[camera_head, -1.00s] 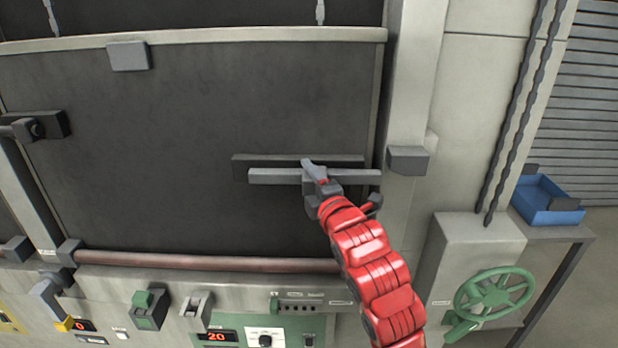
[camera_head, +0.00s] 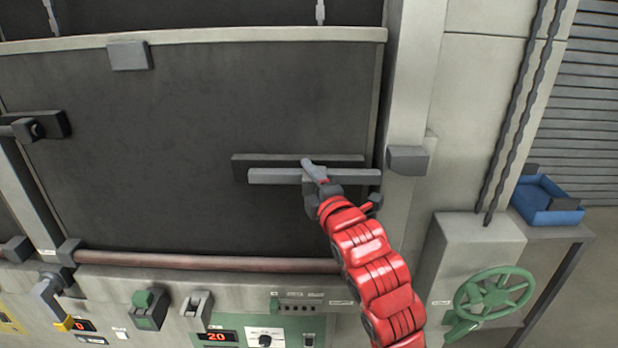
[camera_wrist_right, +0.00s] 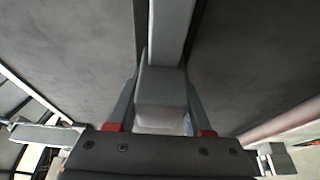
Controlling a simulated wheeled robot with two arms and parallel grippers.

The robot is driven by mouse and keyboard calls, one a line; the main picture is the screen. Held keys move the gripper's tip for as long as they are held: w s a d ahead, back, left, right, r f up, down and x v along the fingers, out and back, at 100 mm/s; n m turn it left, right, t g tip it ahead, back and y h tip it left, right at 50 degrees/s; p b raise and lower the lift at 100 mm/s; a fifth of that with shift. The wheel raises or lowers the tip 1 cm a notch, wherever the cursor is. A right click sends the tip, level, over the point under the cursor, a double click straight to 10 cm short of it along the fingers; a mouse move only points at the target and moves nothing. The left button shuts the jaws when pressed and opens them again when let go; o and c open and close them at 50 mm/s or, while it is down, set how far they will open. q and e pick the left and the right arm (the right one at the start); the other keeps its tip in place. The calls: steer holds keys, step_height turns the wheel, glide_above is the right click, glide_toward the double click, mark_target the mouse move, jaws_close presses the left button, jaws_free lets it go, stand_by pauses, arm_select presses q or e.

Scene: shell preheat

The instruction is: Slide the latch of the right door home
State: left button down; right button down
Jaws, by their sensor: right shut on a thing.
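The right door (camera_head: 180,110) is a large dark panel with a pale top rim, and it looks closed. Its latch is a light grey bar (camera_head: 275,176) lying level in front of a dark backing plate (camera_head: 270,160). The bar's right end is just left of a dark grey block (camera_head: 408,160) on the pale post; I cannot tell whether they touch. My right gripper (camera_head: 315,174) is at the bar's middle. In the right wrist view its fingers (camera_wrist_right: 160,105) are shut on the latch's grey grip block (camera_wrist_right: 160,85), with the bar (camera_wrist_right: 172,25) running beyond. My left gripper is out of view.
A reddish-brown rod (camera_head: 200,262) runs below the door, above a control panel (camera_head: 260,330) with a display. A green handwheel (camera_head: 494,293) and a blue bin (camera_head: 546,200) stand at the right. The space before the door's left part is clear.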

mark_target(344, 180)
steer(key=shift+f, duration=0.1)
steer(key=d+b, duration=0.4)
steer(key=d, duration=0.2)
steer(key=shift+d+f+b, duration=0.15)
steer(key=shift+d+b, duration=0.05)
steer(key=shift+b, duration=0.1)
steer(key=shift+d, duration=0.25)
steer(key=shift+a, duration=0.1)
steer(key=c, duration=0.7)
jaws_free()
steer(key=o, duration=0.4)
steer(key=shift+d+r, duration=0.2)
steer(key=shift+d, duration=0.05)
steer(key=shift+a, duration=0.1)
